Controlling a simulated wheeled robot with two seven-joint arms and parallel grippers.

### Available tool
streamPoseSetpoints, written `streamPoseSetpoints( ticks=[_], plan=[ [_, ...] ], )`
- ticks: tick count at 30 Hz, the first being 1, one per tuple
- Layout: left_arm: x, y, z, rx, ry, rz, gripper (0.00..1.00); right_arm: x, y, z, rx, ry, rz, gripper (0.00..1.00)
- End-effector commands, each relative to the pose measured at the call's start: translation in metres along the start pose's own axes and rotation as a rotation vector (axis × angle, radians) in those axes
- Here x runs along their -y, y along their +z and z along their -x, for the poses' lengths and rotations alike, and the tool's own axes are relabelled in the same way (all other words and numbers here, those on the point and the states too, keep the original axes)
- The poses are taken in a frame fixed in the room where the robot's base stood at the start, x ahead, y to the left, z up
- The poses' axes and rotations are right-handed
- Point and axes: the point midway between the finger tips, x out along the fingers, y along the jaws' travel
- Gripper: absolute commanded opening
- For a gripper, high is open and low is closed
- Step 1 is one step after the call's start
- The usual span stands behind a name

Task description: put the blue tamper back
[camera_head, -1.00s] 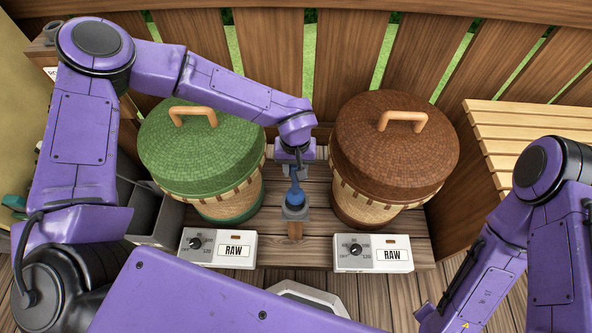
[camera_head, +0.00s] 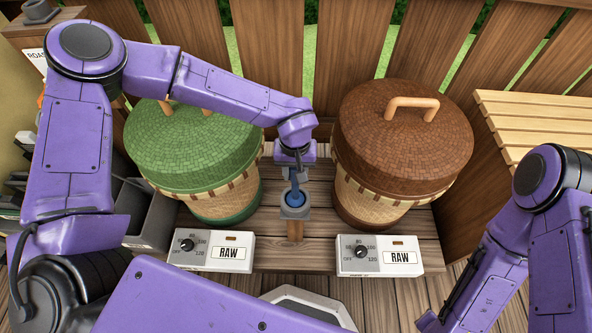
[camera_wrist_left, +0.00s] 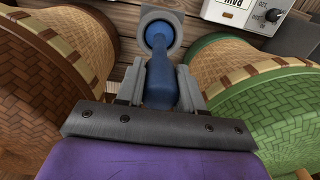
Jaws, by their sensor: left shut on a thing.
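The blue tamper (camera_head: 295,197) is upright between the two lidded baskets. My left gripper (camera_head: 296,176) is shut on its handle from above; the left wrist view shows the fingers (camera_wrist_left: 160,88) on both sides of the blue handle (camera_wrist_left: 162,85). The tamper's lower end is at the grey square holder (camera_head: 296,213), which stands on a wooden post. In the left wrist view the round blue end lies within the outline of the grey holder (camera_wrist_left: 175,18). Whether it is fully seated I cannot tell. My right gripper is not in view; only the right arm shows.
A green-lidded basket (camera_head: 195,150) stands left of the holder and a brown-lidded basket (camera_head: 405,140) right of it, both close. Two white control boxes marked RAW, left (camera_head: 215,252) and right (camera_head: 380,257), sit in front. A slatted wooden bench (camera_head: 540,120) is at right.

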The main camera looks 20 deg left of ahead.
Motion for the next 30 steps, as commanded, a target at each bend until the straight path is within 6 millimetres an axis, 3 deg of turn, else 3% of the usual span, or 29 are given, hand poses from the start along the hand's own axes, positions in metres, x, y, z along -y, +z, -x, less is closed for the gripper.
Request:
streamPoseSetpoints(
  ticks=[20,21,23,24,30],
  plan=[
    [0.000,0.000,-0.012,0.000,0.000,0.001,0.00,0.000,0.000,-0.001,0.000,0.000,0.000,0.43],
    [0.000,0.000,-0.012,0.000,0.000,0.001,0.43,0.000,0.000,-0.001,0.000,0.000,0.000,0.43],
    [0.000,0.000,-0.011,0.000,0.000,0.001,0.63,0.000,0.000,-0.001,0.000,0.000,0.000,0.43],
    [0.000,0.000,-0.011,0.000,0.000,0.001,0.67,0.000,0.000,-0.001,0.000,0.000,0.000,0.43],
    [0.000,0.000,-0.012,0.000,0.000,0.000,0.67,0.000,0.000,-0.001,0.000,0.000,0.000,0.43]
  ],
)
